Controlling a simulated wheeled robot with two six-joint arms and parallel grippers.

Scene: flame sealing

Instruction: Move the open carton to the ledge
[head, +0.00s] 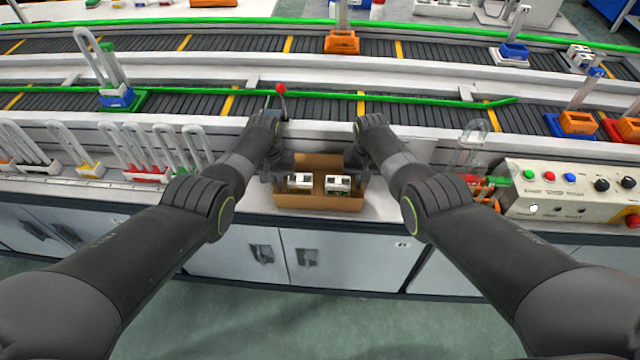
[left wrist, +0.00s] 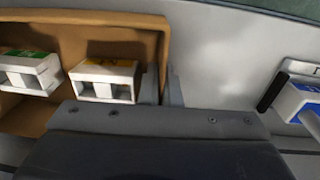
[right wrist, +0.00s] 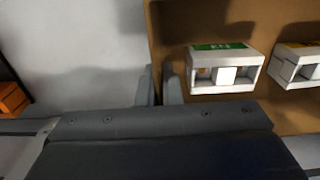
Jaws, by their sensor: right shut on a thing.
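The open carton (head: 320,202) is a brown cardboard box on the white ledge in front of the conveyor, between my two hands, with its back flap up. Two white blocks lie inside, one with a yellow label (left wrist: 105,80) and one with a green label (right wrist: 224,70). My left gripper (left wrist: 162,90) has its fingers close on either side of the carton's left wall and looks shut on it. My right gripper (right wrist: 158,88) is shut on the carton's right wall. The fingertips are hard to see in the head view.
Racks of clear loops on coloured bases (head: 145,174) stand left of the carton. A control box with buttons (head: 570,190) stands to the right. A red-topped lever (head: 281,90) stands behind, near the green-railed conveyor (head: 330,103). Bare ledge shows close beside the carton.

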